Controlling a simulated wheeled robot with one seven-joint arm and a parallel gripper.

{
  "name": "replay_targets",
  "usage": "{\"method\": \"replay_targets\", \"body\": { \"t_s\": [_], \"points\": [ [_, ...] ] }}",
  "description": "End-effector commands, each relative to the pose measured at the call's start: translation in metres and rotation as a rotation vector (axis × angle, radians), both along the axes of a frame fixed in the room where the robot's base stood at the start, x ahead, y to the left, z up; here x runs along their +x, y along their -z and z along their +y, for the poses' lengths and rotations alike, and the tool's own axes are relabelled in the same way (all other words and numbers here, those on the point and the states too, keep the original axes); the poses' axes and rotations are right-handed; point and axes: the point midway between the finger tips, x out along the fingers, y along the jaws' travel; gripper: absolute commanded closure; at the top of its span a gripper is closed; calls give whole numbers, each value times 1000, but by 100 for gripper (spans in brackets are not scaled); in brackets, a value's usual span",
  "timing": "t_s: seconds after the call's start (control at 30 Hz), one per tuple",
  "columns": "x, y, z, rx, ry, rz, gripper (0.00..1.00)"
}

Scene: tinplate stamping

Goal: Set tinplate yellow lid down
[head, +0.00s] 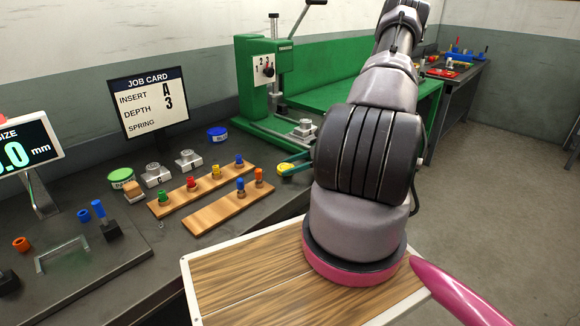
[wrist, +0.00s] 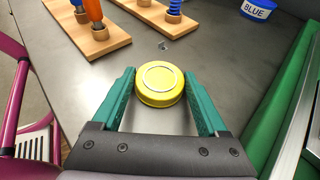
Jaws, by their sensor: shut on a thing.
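The tinplate yellow lid (wrist: 160,84) is round and shallow, with a raised ring on its top. My gripper (wrist: 160,77) has its two teal fingers closed on opposite sides of it in the wrist view. In the head view the yellow lid (head: 285,168) shows at the fingertips, right of the wooden peg racks and in front of the green press. My arm hides part of the gripper there. The lid looks level and close over the dark bench; I cannot tell whether it touches the surface.
Two wooden racks (head: 225,212) with coloured pegs stand left of the lid. A blue tin (head: 217,134) and a green tin (head: 121,178) sit further left. The green press (head: 262,80) stands behind. A job card (head: 148,102) reads insert A, depth 3. Bare bench (wrist: 85,75) lies around the lid.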

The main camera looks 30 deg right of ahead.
Motion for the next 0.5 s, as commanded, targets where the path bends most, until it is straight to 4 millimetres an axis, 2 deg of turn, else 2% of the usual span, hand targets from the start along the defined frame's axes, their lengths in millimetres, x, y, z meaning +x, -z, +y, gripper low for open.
{"method": "replay_targets", "body": {
  "t_s": [0.03, 0.07, 0.1, 0.4, 0.5],
  "points": [
    [0, 2, 0, 0, 0, 1, 76],
    [0, 2, 0, 0, 0, 1, 12],
    [0, 1, 0, 0, 0, 1, 0],
    [0, -2, 0, 0, 0, 0, 0],
    [-4, -6, -9, -2, 1, -1, 0]
  ]
}}
